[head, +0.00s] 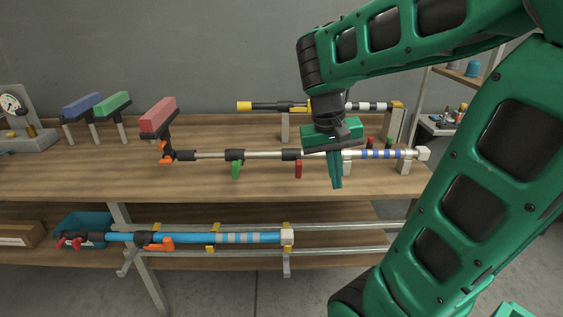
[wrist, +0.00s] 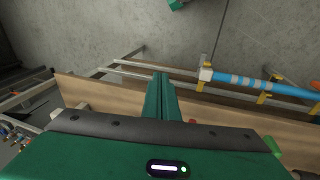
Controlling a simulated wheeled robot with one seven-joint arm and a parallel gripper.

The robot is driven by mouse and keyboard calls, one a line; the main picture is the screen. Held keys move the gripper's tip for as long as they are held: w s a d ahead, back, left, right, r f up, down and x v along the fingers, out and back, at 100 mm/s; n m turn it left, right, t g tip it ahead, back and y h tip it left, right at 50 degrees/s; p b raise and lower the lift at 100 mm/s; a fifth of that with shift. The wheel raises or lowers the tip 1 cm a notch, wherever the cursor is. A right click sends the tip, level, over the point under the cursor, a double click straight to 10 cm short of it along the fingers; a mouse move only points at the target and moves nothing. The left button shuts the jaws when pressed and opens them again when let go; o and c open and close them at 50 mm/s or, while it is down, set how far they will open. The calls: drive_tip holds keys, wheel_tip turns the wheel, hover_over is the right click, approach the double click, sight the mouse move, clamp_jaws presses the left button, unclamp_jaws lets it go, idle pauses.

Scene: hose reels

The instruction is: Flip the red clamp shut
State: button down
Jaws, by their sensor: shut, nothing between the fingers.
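The red clamp (head: 299,168) is on the silver pole (head: 265,155) that lies across the workbench. Its red lever hangs down below a black collar, away from the line of the pole. My gripper (head: 336,184) is green, shut and empty, pointing down. In the head view it is a short way right of the red clamp and overlaps the pole; I cannot tell whether it touches. In the wrist view the closed fingers (wrist: 162,78) reach past the bench edge. A small red bit beside them (wrist: 192,121) may be the red clamp, mostly hidden.
A green clamp (head: 236,169) hangs on the same pole to the left. A red brush head (head: 158,114) stands at the pole's left end. A yellow-tipped pole (head: 270,106) lies behind. A blue pole (head: 200,238) rests on the lower rack.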

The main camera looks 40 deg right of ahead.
sight(299, 163)
drive_tip(key=w+a+r+h, duration=0.1)
drive_tip(key=w+a, duration=0.2)
drive_tip(key=w, duration=0.3)
drive_tip(key=w+a+r+m+h, duration=0.1)
drive_tip(key=w+a+r+h, duration=0.1)
drive_tip(key=w+a, duration=0.2)
drive_tip(key=w+a+r+h, duration=0.1)
drive_tip(key=w+a, duration=0.3)
drive_tip(key=w, duration=0.6)
drive_tip(key=shift+w+r+m+t+h, duration=0.15)
drive_tip(key=shift+r+m+t+h, duration=0.15)
drive_tip(key=shift+r+m, duration=0.15)
drive_tip(key=s+d+f, duration=0.2)
drive_tip(key=d+f, duration=0.6)
drive_tip(key=d, duration=0.1)
drive_tip(key=shift+s, duration=0.3)
